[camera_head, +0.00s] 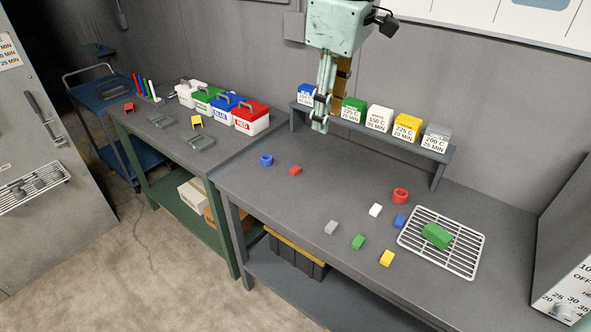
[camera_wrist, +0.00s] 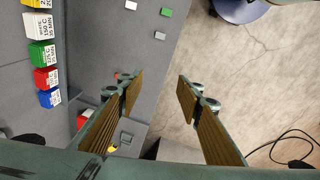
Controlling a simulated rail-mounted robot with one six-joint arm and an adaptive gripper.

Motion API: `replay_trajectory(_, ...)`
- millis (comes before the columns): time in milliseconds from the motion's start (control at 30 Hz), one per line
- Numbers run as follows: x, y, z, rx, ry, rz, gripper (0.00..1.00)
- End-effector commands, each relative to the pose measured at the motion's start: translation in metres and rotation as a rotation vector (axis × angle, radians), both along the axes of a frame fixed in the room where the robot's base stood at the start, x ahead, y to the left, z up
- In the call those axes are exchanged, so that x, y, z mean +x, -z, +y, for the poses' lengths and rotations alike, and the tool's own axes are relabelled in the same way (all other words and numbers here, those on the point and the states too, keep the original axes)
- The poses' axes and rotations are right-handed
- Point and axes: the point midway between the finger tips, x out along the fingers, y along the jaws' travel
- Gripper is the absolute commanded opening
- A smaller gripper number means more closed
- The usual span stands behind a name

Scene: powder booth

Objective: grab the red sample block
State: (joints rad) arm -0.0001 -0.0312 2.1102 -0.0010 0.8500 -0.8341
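My gripper (camera_head: 320,122) hangs above the table near the boxed shelf, higher in the picture and to the right of the block. In the wrist view my gripper (camera_wrist: 158,90) is open, its two padded fingers wide apart with nothing between them. A bit of red (camera_wrist: 119,76) shows beside the left finger there, mostly hidden; I cannot tell for sure whether it is the block.
A wire rack (camera_head: 462,263) holds a larger green block (camera_head: 436,235). A shelf (camera_head: 440,156) with labelled boxes runs behind.

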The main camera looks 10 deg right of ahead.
Motion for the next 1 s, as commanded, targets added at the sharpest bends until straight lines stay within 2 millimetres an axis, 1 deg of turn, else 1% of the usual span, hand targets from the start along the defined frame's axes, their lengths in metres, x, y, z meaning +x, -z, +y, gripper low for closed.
replay_trajectory(33, 0.01, 0.0, 0.0, -0.005, -0.021, 0.006, 0.33)
replay_trajectory(100, 0.022, 0.003, 0.0, -0.011, -0.056, 0.011, 0.33)
replay_trajectory(433, 0.078, 0.017, 0.0, -0.043, -0.217, 0.037, 0.33)
replay_trajectory(767, 0.132, 0.039, 0.0, -0.069, -0.378, 0.063, 0.33)
replay_trajectory(1000, 0.17, 0.06, 0.0, -0.086, -0.496, 0.08, 0.33)
